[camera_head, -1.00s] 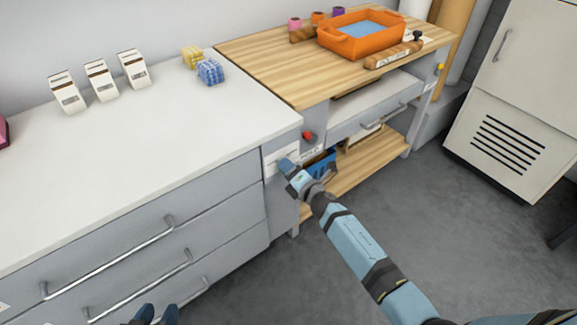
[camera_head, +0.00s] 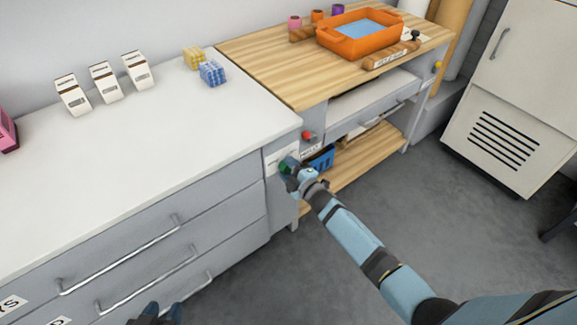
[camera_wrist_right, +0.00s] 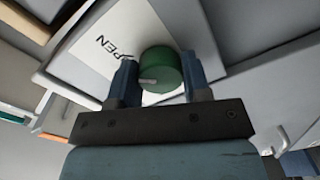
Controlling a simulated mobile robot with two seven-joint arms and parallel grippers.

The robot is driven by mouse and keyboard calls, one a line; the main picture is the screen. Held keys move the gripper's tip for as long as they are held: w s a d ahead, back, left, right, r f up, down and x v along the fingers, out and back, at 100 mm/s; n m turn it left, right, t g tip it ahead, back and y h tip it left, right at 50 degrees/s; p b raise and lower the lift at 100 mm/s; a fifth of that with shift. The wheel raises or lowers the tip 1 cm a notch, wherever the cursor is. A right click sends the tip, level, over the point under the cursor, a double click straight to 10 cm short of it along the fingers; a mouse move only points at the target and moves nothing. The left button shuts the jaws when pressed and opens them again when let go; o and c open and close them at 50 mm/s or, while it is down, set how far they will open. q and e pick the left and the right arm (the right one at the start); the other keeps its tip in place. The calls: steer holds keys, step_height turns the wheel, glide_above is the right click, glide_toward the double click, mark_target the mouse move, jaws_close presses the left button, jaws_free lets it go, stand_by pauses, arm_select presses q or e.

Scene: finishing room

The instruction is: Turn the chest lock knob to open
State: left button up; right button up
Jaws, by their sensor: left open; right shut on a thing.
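The chest lock knob is a round green knob (camera_head: 286,166) on the grey chest's end panel, beside a white label (camera_head: 278,156). In the right wrist view the green knob (camera_wrist_right: 162,70) has a pale pointer mark toward the lower left of its face. The label (camera_wrist_right: 112,42) there reads OPEN and lies up and left of the knob. My right gripper (camera_head: 293,172) is shut on the knob, with one finger on each side in the wrist view (camera_wrist_right: 160,82). My left gripper (camera_head: 160,312) is open at the bottom edge, in front of the drawers, away from the knob.
The white-topped drawer chest (camera_head: 120,175) has long bar handles. A red button (camera_head: 308,136) sits above and right of the knob. The grey floor is clear.

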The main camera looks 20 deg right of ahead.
arm_select(q)
steer(key=shift+s+f, duration=0.1)
arm_select(e)
steer(key=shift+m, duration=0.3)
steer(key=o, duration=0.9)
arm_select(q)
steer(key=shift+s+a+r+p, duration=0.1)
steer(key=shift+a+r+p, duration=0.1)
steer(key=shift+p, duration=0.95)
arm_select(e)
steer(key=v, duration=1.4)
steer(key=shift+w, duration=0.1)
